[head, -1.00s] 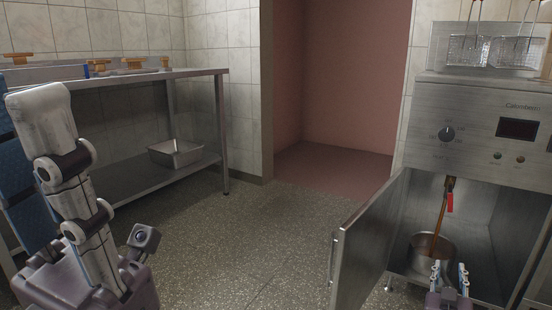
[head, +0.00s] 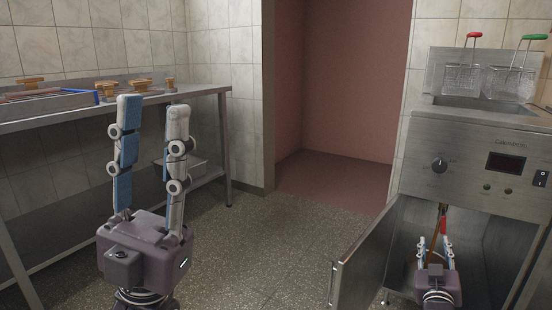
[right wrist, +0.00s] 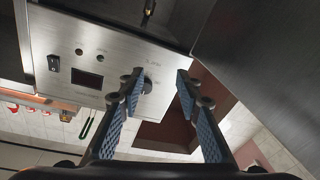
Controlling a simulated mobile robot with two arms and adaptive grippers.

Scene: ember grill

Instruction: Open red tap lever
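The red tap lever (head: 444,226) hangs below the fryer's front panel, inside the open cabinet, beside a brown pipe (head: 435,221). My right gripper (head: 436,245) is open just below and around the line of the lever; contact cannot be told. In the right wrist view its two blue-padded fingers (right wrist: 160,79) stand apart with nothing between them, and the red lever cannot be made out. My left gripper (head: 153,103) is open and empty, fingers pointing up, in front of the steel table at the left.
The fryer (head: 470,150) has a knob and display, and two baskets (head: 462,78) on top. Its open cabinet door (head: 360,255) stands left of my right gripper. The steel table (head: 60,122) holds wooden-handled items. The floor between is clear.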

